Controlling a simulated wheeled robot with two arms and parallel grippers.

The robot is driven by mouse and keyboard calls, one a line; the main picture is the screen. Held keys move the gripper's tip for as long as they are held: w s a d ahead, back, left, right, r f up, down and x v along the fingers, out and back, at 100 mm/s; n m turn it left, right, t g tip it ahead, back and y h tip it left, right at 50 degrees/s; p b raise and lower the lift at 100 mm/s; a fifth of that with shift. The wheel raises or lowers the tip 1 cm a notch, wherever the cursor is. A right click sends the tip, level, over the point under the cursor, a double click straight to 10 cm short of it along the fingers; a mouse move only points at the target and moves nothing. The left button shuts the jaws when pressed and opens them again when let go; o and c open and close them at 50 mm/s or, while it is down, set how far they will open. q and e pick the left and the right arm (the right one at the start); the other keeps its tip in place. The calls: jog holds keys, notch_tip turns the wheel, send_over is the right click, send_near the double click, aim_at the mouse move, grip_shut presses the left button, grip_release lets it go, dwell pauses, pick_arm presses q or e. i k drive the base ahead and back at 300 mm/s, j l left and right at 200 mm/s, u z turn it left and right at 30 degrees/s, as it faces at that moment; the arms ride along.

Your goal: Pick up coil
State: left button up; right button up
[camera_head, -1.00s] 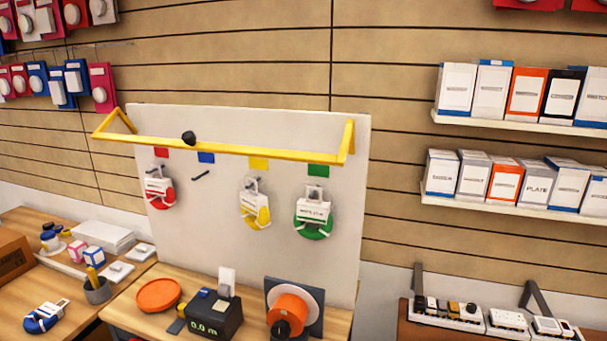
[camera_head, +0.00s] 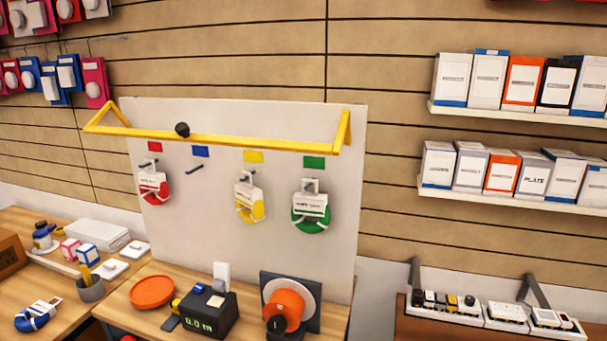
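A blue coil (camera_head: 36,317) with a white label band lies on the left wooden table (camera_head: 75,310). Three more coils hang on hooks on the white board: a red one (camera_head: 153,188), a yellow one (camera_head: 250,203) and a green one (camera_head: 311,212). The hook under the blue tag (camera_head: 200,151) is empty. Neither of my grippers shows in the head view.
A yellow bar (camera_head: 230,143) with a black knob runs across the front of the board. Below stand an orange dish (camera_head: 152,291), a black meter (camera_head: 208,316) reading 0.0 m and an orange spool (camera_head: 285,308). A grey cup (camera_head: 90,288) stands near the blue coil.

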aim_at(40, 312)
jog(key=u, duration=1.55)
jog(key=i+j+z, duration=0.45)
jog(key=i+j, duration=0.15)
jog(key=i, duration=0.3)
jog(key=i+j+z, duration=0.45)
jog(key=i+j, duration=0.4)
